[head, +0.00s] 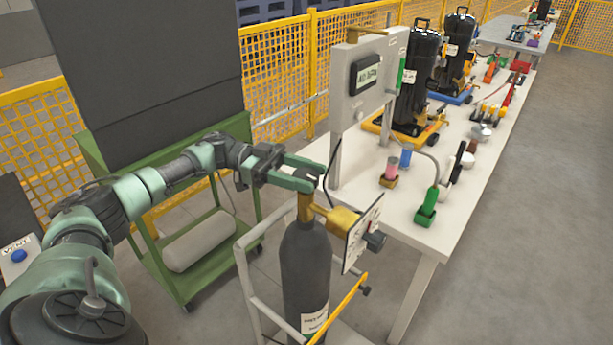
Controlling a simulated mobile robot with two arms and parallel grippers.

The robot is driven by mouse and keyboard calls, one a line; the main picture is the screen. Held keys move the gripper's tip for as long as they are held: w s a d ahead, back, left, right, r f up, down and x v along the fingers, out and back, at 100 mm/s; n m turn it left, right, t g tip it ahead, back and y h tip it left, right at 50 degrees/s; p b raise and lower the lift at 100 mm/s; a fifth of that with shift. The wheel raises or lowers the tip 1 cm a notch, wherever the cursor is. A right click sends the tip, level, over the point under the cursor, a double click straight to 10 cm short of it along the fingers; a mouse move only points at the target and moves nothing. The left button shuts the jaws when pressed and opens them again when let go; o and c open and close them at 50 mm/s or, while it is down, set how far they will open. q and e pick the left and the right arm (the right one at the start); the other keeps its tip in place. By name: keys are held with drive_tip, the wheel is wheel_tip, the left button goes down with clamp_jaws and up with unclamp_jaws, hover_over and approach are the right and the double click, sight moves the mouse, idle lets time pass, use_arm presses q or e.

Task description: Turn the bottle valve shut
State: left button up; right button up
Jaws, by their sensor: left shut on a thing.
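A dark grey gas bottle (305,262) stands upright in a trolley in front of the table, with a brass valve neck (305,207) on top. A yellow regulator (341,221) and a white plate hang off the valve's right side. My left gripper (312,178) reaches in from the left and is shut on the dark valve knob at the top of the bottle. Its green fingers hide most of the knob, so how far it is turned cannot be told. My right gripper is not in view.
The white table (400,220) carries a grey display panel (366,90), black compressors (418,85), a green tool (428,205) and small containers. A green cart (190,275) with a grey cylinder stands left. The trolley frame (250,280) surrounds the bottle. Floor at right is clear.

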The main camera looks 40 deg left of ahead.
sight(294, 172)
use_arm(q)
drive_tip(key=shift+r, duration=0.1)
drive_tip(key=o, duration=1.4)
drive_tip(key=shift+c, duration=0.2)
drive_tip(key=shift+a, duration=0.35)
drive_tip(key=a+b, duration=0.1)
drive_tip(key=a, duration=0.3)
drive_tip(key=s+a+b, duration=0.1)
drive_tip(key=a, duration=0.1)
drive_tip(key=shift+s+a+b, duration=0.1)
drive_tip(key=shift+a+b, duration=0.2)
drive_tip(key=shift+a, duration=0.2)
